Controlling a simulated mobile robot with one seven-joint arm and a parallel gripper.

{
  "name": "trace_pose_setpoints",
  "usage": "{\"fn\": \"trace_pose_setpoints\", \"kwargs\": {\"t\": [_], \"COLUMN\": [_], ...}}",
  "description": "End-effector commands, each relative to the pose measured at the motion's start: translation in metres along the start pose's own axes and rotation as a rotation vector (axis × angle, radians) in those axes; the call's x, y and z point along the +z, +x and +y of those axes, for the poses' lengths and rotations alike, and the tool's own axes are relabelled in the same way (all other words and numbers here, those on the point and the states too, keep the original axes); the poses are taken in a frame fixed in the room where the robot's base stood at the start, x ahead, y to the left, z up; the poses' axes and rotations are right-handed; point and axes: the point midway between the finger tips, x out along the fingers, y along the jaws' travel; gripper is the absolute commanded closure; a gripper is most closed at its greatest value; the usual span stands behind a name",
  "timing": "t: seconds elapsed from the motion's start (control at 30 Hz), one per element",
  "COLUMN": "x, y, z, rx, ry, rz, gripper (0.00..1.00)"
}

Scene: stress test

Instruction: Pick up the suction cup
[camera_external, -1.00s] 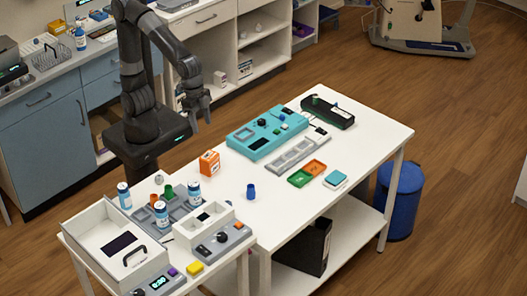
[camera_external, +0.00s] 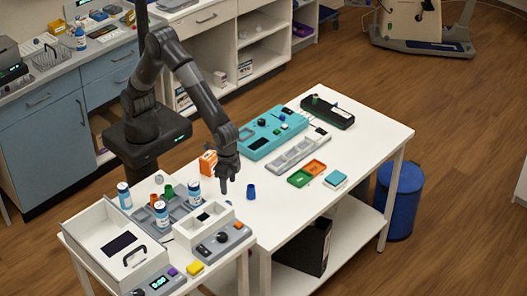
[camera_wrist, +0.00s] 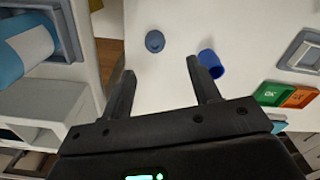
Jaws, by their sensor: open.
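In the wrist view a small round grey-blue piece (camera_wrist: 155,41), which looks like the suction cup, lies on the white table (camera_wrist: 165,15). It is just beyond my gripper (camera_wrist: 160,78), in line with the gap between the fingers and not touched by them. My gripper is open and empty. A dark blue cylinder (camera_wrist: 210,62) stands close by the right finger; it also shows in the external view (camera_external: 251,191). In the external view my gripper (camera_external: 223,188) points down over the table's near left part, and I cannot make out the round piece there.
An orange box (camera_external: 208,163) stands just behind my gripper. The table's front middle is clear.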

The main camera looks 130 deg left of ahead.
Motion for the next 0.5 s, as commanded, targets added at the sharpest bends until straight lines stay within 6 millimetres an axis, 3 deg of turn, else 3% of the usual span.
{"fn": "trace_pose_setpoints", "kwargs": {"t": [0.1,0.37,0.5], "x": [0.001,0.002,0.005], "y": [0.019,0.041,0.062], "z": [0.000,0.002,0.007], "rx": [-0.001,0.000,-0.001], "ry": [0.000,0.001,0.002], "rz": [-0.002,-0.001,-0.002], "gripper": [0.44,0.44,0.44]}}
